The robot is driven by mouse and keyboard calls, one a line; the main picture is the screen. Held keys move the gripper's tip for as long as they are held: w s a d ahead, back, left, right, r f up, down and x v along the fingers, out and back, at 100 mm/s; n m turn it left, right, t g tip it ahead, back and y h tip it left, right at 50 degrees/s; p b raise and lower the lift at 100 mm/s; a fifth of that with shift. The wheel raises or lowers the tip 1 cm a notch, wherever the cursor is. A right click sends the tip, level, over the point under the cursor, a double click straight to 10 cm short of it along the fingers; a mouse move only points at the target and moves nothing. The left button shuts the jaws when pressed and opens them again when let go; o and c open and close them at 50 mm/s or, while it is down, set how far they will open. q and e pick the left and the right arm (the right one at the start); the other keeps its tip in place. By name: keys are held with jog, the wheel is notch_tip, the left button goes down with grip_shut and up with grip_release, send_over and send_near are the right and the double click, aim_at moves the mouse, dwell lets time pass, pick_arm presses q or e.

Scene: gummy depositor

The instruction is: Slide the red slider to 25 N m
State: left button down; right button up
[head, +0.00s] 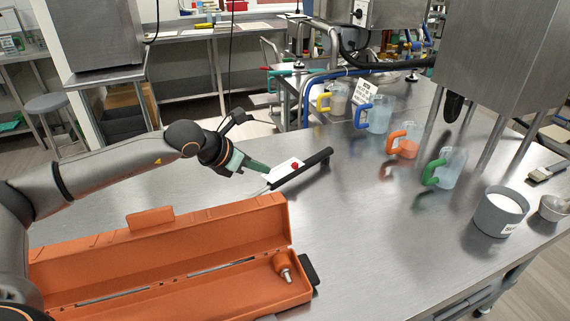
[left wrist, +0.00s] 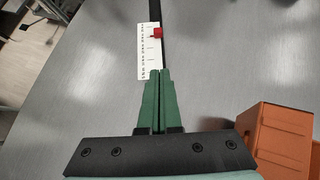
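The red slider (head: 295,166) sits on a white scale plate (head: 284,172) along a torque wrench with a black handle (head: 318,159). In the left wrist view the slider (left wrist: 157,32) is at the right edge of the plate (left wrist: 149,58), towards its far end. The scale numbers are too small to read surely. My left gripper (head: 262,169) has its green fingers together, pointing at the plate's near end. In the left wrist view the fingertips (left wrist: 160,72) overlap that end, short of the slider; contact is unclear. My right gripper is not in view.
An open orange case (head: 165,277) lies at the front left, with a small metal fitting (head: 286,275) in it. Several jugs with coloured handles stand at the right, near a grey tub (head: 500,214). The steel table (head: 375,245) is clear in the middle.

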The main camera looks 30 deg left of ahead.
aim_at(293, 168)
pick_arm(q)
jog(key=x, duration=0.6)
jog(key=shift+r, duration=0.1)
jog(key=shift+w+d+r+p, duration=0.15)
jog(key=shift+w+p, duration=0.15)
jog(key=shift+w, duration=0.2)
jog(key=shift+w+d+p, duration=0.15)
jog(key=shift+w+p, duration=0.1)
jog(key=shift+w, duration=0.25)
jog(key=shift+w+d, duration=0.2)
jog(key=shift+w, duration=0.55)
